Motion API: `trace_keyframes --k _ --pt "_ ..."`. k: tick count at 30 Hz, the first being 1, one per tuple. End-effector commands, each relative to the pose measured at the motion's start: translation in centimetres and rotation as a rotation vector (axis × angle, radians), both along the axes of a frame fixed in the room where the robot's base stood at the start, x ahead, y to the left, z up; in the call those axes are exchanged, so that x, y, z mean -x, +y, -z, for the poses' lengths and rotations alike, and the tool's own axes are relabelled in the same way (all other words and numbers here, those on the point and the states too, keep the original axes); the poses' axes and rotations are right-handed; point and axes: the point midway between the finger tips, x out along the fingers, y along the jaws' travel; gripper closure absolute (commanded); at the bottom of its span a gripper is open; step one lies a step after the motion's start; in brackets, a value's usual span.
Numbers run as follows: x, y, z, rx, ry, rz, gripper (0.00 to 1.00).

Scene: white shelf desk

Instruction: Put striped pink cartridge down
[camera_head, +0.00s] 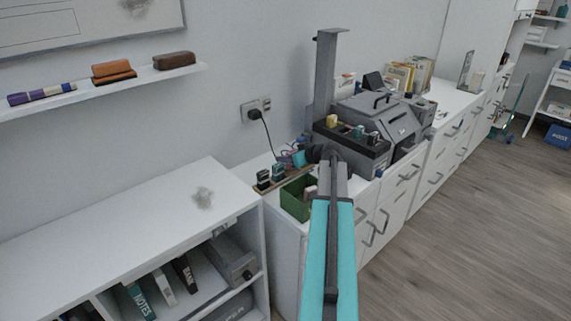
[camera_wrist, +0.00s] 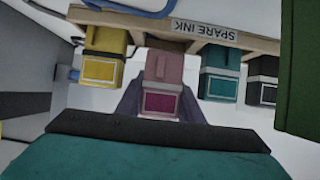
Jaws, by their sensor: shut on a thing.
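A pink cartridge (camera_wrist: 163,72) with a magenta, white-edged label is between the fingers of my gripper (camera_wrist: 160,108) in the wrist view. The gripper is shut on it. The cartridge is in line with the others at the wooden SPARE INK rack (camera_wrist: 262,41), between a yellow cartridge and a teal one; I cannot tell whether it rests fully on the rack. In the head view my gripper (camera_head: 298,158) is over the far end of the rack (camera_head: 290,179), and the held cartridge cannot be made out.
The yellow (camera_wrist: 103,55), teal (camera_wrist: 220,75) and black (camera_wrist: 262,80) cartridges stand close beside it. A green bin (camera_head: 297,205) is in front of the rack. A grey printer-like machine (camera_head: 375,118) stands to the right. The low white shelf top (camera_head: 120,235) is largely clear.

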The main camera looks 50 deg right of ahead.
Motion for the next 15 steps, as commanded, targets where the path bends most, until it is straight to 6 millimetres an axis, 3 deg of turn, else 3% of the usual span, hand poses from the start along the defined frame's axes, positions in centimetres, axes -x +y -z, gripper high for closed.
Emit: trace_keyframes --k 6,15 --pt "0.0 0.0 2.1 -0.001 0.001 0.0 0.88" --pt "0.1 -0.1 2.3 0.0 0.0 0.001 0.88"
